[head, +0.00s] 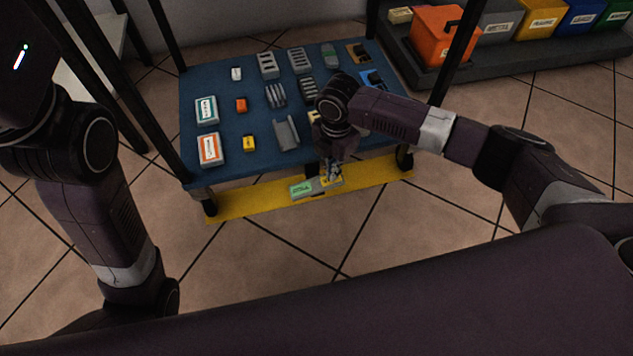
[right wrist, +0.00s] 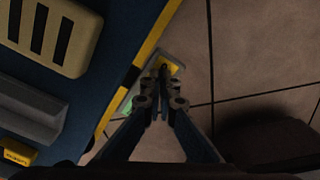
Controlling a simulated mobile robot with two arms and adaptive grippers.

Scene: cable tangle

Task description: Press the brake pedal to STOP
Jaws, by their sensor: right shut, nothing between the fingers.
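The brake pedal is a small grey rocker at the foot of the cart, with a green labelled end (head: 301,189) and a yellow end (head: 338,182). In the right wrist view, the yellow end (right wrist: 174,68) shows just beyond my fingertips and the green end (right wrist: 127,106) is partly hidden by a finger. My right gripper (head: 333,174) points down, shut and empty, over the yellow end. Its fingertips (right wrist: 162,72) overlap the yellow pad; I cannot tell whether they touch it. The label words are too small to read. My left gripper is out of view.
A yellow bar (head: 245,204) runs along the cart's foot. The cart's blue top (head: 220,92) holds several small parts and boxes, close beside my right wrist. Dark posts rise at its corners. Coloured bins (head: 440,38) stand at the back right. Tiled floor in front is clear.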

